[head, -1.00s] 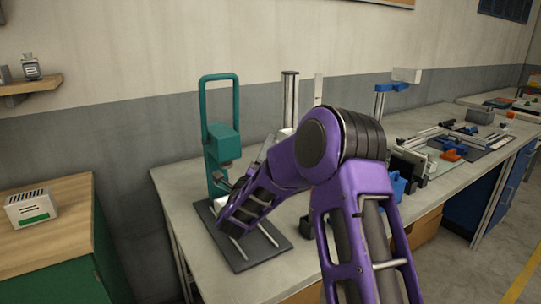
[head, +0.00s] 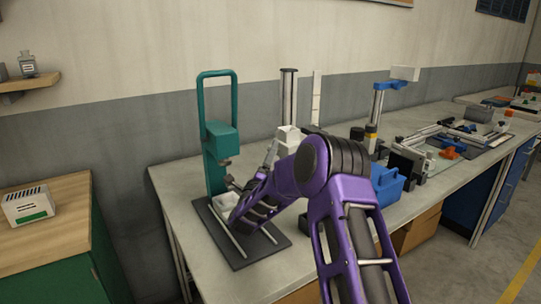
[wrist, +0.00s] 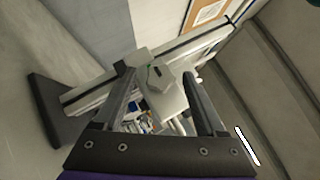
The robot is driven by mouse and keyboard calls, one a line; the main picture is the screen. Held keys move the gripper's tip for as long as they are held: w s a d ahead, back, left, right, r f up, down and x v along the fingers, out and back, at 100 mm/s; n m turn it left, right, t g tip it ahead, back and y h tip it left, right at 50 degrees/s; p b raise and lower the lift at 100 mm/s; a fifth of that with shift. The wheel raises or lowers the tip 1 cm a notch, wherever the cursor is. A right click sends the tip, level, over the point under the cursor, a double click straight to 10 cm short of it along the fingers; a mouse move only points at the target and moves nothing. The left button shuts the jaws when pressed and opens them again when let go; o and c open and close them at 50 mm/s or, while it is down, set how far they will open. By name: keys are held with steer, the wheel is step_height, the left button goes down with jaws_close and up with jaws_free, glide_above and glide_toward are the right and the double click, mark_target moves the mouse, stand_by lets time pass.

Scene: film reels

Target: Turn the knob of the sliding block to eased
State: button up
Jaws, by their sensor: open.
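In the wrist view a pale sliding block (wrist: 165,98) sits on a light column (wrist: 208,40) that runs slantwise across the picture. A small dark and green mark (wrist: 155,71) shows on the block; I cannot make out the knob or its setting clearly. My gripper (wrist: 157,76) is open, with one finger on each side of the block in this view; I cannot tell whether they touch it. In the head view the pale block (head: 288,134) shows on the upright column (head: 289,92) behind my arm. My gripper is mostly hidden there.
A teal press (head: 219,140) stands on a dark plate (head: 245,252) left of my arm. A blue holder (head: 387,186) and other fixtures stand to the right on the grey bench (head: 178,200). A wooden cabinet (head: 60,200) is at far left.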

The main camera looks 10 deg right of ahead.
steer(key=shift+w+d+r, duration=0.1)
steer(key=shift+w, duration=0.05)
jaws_close()
stand_by(0.4)
steer(key=shift+r+n+y, duration=0.1)
steer(key=shift+n+y, duration=0.2)
steer(key=shift+n, duration=0.1)
steer(key=n+g+y+p, duration=0.1)
steer(key=n+g+p, duration=0.1)
steer(key=p, duration=0.1)
steer(key=n+g+y+p, duration=0.1)
steer(key=n+g+p, duration=0.1)
steer(key=n+p, duration=0.1)
steer(key=r+n+g+y+p, duration=0.1)
steer(key=n+g+p, duration=0.1)
steer(key=n+p, duration=0.1)
steer(key=shift+g+y+p, duration=0.4)
steer(key=shift+p, duration=0.4)
steer(key=shift+f+n, duration=0.15)
steer(key=shift+n, duration=0.15)
